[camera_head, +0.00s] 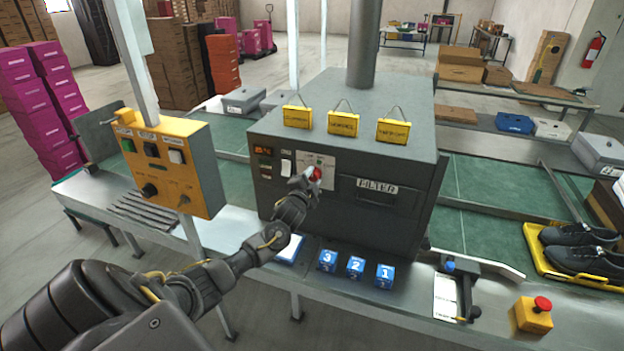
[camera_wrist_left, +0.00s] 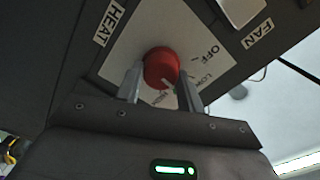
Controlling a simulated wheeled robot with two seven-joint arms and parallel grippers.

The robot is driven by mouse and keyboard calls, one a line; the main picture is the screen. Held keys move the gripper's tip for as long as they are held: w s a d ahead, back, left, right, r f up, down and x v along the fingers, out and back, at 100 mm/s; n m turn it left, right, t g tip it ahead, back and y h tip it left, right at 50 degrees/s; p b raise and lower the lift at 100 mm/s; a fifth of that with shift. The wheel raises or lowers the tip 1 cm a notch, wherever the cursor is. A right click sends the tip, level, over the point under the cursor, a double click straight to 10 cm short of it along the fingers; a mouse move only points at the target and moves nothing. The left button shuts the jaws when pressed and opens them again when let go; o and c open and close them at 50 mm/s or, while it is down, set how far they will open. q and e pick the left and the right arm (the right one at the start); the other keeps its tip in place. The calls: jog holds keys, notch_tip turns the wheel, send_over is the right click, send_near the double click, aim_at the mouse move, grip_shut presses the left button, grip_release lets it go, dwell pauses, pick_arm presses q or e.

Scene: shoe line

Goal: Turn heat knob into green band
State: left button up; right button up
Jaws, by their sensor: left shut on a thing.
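The red heat knob (camera_wrist_left: 161,67) sits on a white dial plate on the front of the grey oven. The plate reads OFF, LOW and another word at the bottom, partly hidden. A HEAT label (camera_wrist_left: 109,24) is at its upper left. My left gripper (camera_wrist_left: 160,85) is shut on the knob, one finger on each side. A pale mark shows at the knob's lower edge; its exact setting is hard to tell. I cannot make out the green band in the wrist view. In the head view my left gripper (camera_head: 305,181) covers part of the plate. My right gripper is out of view.
A FAN label (camera_wrist_left: 257,33) and switch lie beside the plate. The grey oven (camera_head: 400,215) carries yellow hanging tags (camera_head: 343,122). A yellow control box (camera_head: 190,165) stands left. Blue numbered blocks (camera_head: 355,267) and a red stop button (camera_head: 542,303) are on the front ledge.

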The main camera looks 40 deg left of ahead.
pick_arm(q)
jog(key=shift+m, duration=1.5)
jog(key=shift+f, duration=0.1)
jog(key=o, duration=1)
jog(key=shift+s+d+f, duration=0.1)
jog(key=shift+s+d, duration=0.1)
jog(key=shift+s, duration=0.2)
jog(key=shift+b+v, duration=1.35)
jog(key=shift+v, duration=3.6)
